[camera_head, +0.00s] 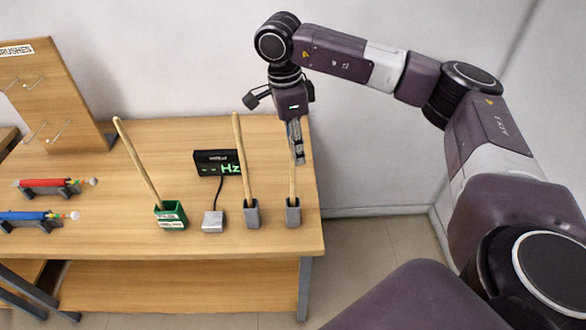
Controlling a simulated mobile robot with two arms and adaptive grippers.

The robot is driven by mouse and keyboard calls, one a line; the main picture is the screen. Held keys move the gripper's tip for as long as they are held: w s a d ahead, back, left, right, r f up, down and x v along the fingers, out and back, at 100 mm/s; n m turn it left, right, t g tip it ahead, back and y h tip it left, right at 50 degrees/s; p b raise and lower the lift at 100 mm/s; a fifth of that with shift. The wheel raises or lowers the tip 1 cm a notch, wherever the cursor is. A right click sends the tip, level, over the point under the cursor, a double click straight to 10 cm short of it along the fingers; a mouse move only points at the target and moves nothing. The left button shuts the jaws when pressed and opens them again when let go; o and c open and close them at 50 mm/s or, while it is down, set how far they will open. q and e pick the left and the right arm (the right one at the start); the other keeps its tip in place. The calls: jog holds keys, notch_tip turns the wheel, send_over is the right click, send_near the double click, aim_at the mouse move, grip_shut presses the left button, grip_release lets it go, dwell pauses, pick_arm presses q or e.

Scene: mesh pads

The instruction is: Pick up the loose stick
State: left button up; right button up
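Three pale wooden sticks stand in holders on the wooden table (110,226). One stick (137,160) leans to the left in a green labelled block (171,215). A second stick (243,160) stands nearly upright in a grey block (252,214). A third stick (292,183) stands in another grey block (293,213) near the table's right edge. My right gripper (298,158) points down at the upper part of this third stick and hides its top. I cannot tell whether its fingers touch the stick. My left gripper is not in view. I cannot tell which stick is loose.
A black display (217,162) with green "Hz" text is cabled to a small grey box (213,222). A pegboard (65,100) labelled "BRUSHES" stands at the left. Red (48,183) and blue (25,216) rods lie on dark stands. A lower shelf (180,286) runs below the tabletop.

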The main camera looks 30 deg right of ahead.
jog(key=shift+c, duration=0.6)
grip_shut()
jog(key=shift+r, duration=0.1)
